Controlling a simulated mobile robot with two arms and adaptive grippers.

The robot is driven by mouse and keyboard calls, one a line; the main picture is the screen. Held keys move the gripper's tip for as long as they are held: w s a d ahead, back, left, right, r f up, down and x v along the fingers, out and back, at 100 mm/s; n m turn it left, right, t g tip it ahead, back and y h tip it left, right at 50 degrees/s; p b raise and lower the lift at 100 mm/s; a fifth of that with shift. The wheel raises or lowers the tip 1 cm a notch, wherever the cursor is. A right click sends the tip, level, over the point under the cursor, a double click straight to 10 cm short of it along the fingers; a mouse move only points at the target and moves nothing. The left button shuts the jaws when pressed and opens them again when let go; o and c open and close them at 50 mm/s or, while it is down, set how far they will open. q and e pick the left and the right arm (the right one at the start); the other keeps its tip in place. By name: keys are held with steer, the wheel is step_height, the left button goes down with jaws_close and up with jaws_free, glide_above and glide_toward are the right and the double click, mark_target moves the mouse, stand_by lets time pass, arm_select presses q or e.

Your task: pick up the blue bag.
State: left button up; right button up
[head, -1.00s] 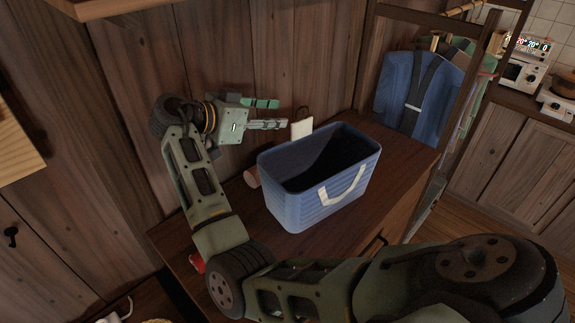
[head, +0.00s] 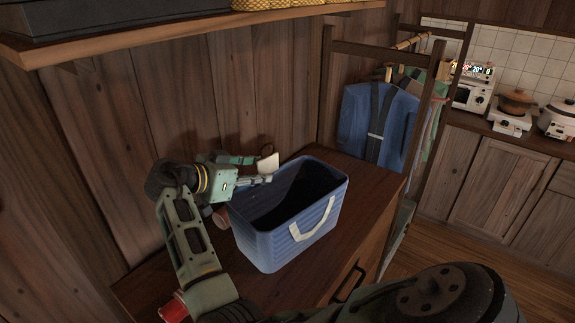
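The blue bag (head: 285,240) stands upright and open-topped on a dark wooden cabinet (head: 325,277). One white handle (head: 313,222) lies against its front side. The other white handle (head: 268,163) stands up at its back rim.
A pinkish cylinder (head: 221,217) lies left of the bag, and a red object (head: 173,308) is at the lower left. A wooden wall is close behind. A shelf (head: 180,35) juts out above. A rack with a blue garment (head: 375,125) stands beyond the cabinet.

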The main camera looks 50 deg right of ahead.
steer(key=shift+x, duration=0.95)
steer(key=shift+w, duration=0.1)
steer(key=shift+a, duration=0.1)
steer(key=shift+c, duration=0.4)
jaws_close()
